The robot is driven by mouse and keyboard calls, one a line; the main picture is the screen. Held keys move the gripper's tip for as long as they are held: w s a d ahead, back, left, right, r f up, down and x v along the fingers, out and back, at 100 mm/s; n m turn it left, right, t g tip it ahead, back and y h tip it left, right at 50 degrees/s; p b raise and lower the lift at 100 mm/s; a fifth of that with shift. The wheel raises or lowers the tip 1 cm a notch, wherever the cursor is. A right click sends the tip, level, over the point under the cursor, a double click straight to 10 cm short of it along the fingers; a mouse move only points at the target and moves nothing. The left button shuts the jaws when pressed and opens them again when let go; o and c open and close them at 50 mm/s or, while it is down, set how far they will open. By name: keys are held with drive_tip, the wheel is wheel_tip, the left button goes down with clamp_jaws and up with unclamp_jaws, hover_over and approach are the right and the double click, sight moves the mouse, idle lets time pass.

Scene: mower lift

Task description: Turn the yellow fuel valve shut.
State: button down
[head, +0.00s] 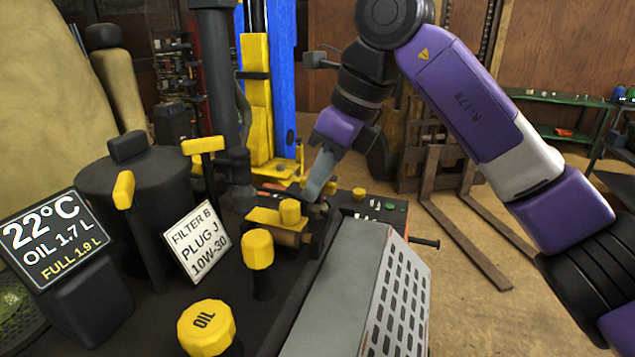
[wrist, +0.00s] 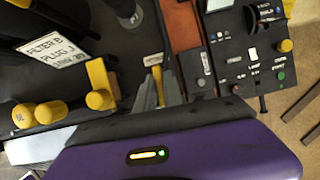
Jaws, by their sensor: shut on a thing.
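The yellow fuel valve (wrist: 157,78) shows in the wrist view as a small narrow yellow handle below a small white label that is too small to read. The grey fingers of my gripper (wrist: 157,94) lie on both sides of the handle and are shut on it. In the head view my gripper (head: 314,197) points down at the machine's deck, behind the yellow caps. I cannot make out the valve there; the fingers and the machine parts hide it.
An oil cap (head: 206,328), a yellow knob (head: 258,250) and two yellow T-handles (head: 203,146) (head: 123,190) stand nearby. A sign (head: 195,241) and a display (head: 55,238) are at left. A perforated grey cover (head: 395,300) lies in front. A control panel (wrist: 252,62) is right of the valve.

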drive_tip(key=m+t+h+b, duration=0.1)
drive_tip(key=m+b, duration=0.2)
drive_tip(key=shift+f+m, duration=0.15)
drive_tip(key=shift+m, duration=0.25)
drive_tip(key=m+h+b, duration=0.1)
drive_tip(key=m+b, duration=0.1)
drive_tip(key=m+t+b, duration=0.1)
drive_tip(key=m+b, duration=0.1)
drive_tip(key=m, duration=0.1)
drive_tip(key=shift+h, duration=0.4)
drive_tip(key=m+h+b, duration=0.1)
drive_tip(key=m, duration=0.1)
drive_tip(key=m+b, duration=0.2)
drive_tip(key=m, duration=0.1)
drive_tip(key=shift+t+h, duration=0.3)
drive_tip(key=shift+h, duration=0.1)
drive_tip(key=shift+r+m+h+b, duration=0.2)
drive_tip(key=shift+m+h+b, duration=0.5)
drive_tip(key=shift+m, duration=1.1)
drive_tip(key=c, duration=1.5)
unclamp_jaws()
drive_tip(key=shift+o, duration=0.2)
